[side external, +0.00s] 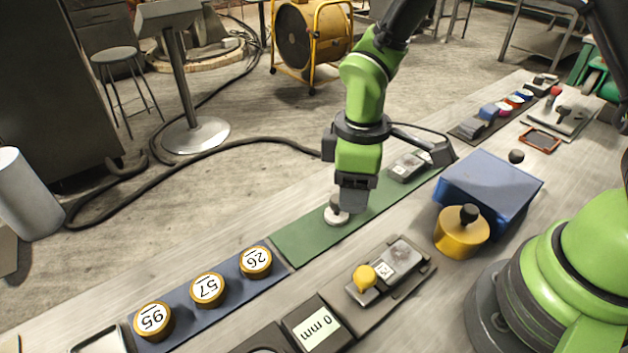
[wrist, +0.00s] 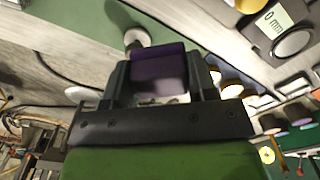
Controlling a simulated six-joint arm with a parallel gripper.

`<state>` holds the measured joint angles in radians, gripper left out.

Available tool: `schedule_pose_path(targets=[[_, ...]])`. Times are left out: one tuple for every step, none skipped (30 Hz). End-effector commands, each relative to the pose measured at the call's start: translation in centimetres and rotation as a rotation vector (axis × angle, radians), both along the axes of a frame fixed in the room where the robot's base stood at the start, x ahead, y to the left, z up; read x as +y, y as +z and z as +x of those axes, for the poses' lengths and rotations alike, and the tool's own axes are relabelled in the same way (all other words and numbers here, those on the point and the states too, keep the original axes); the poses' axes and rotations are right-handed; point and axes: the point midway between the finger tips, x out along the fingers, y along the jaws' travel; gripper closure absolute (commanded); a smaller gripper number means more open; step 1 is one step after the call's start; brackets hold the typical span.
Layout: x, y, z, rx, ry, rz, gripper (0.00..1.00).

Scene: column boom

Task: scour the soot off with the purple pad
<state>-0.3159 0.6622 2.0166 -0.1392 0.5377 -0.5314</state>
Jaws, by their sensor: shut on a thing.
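My gripper (side external: 354,200) is low over the green mat (side external: 300,238) in the side view, fingers pointing down. In the wrist view the purple pad (wrist: 158,70) sits between its two fingers, and the gripper is shut on it. In the side view the pad is hidden by the fingers. A small pale round piece (side external: 336,214) stands on the green mat just left of the fingertips; it also shows beyond the pad in the wrist view (wrist: 137,37). I cannot tell whether the pad touches it. I cannot clearly make out any soot.
Several numbered round tins (side external: 207,289) stand on a blue mat at left. A grey metal block (side external: 408,165) lies further along the green mat. A fixture with a yellow knob (side external: 364,277), a yellow round weight (side external: 462,232) and a blue box (side external: 490,190) stand to the right.

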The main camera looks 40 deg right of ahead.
Motion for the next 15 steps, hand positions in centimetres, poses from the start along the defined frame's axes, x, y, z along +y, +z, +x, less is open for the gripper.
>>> schedule_pose_path(targets=[[-1.1, 0.1, -1.1, 0.002, 0.098, 0.0, 0.67], [-1.6, 0.1, -1.7, 0.004, 0.166, 0.0, 0.67], [-2.3, 0.1, -2.5, 0.002, 0.254, 0.0, 0.67], [-2.7, 0.1, -3.2, 0.003, 0.318, 0.001, 0.67], [-3.2, 0.2, -3.8, 0.001, 0.38, 0.001, 0.67], [-3.7, 0.2, -4.6, 0.001, 0.458, 0.001, 0.67], [-4.0, 0.2, -5.2, 0.001, 0.512, 0.001, 0.67], [-4.4, 0.3, -5.7, 0.001, 0.563, 0.001, 0.67], [-4.7, 0.3, -6.3, 0.0, 0.626, 0.001, 0.67], [-5.0, 0.3, -6.8, 0.001, 0.667, 0.002, 0.67], [-5.2, 0.4, -7.2, 0.0, 0.705, 0.001, 0.67], [-5.4, 0.4, -7.6, -0.001, 0.746, 0.001, 0.67], [-5.6, 0.4, -7.9, 0.0, 0.773, 0.002, 0.67], [-5.7, 0.5, -8.2, 0.0, 0.796, 0.002, 0.67], [-5.8, 0.5, -8.4, -0.001, 0.821, 0.001, 0.67]])
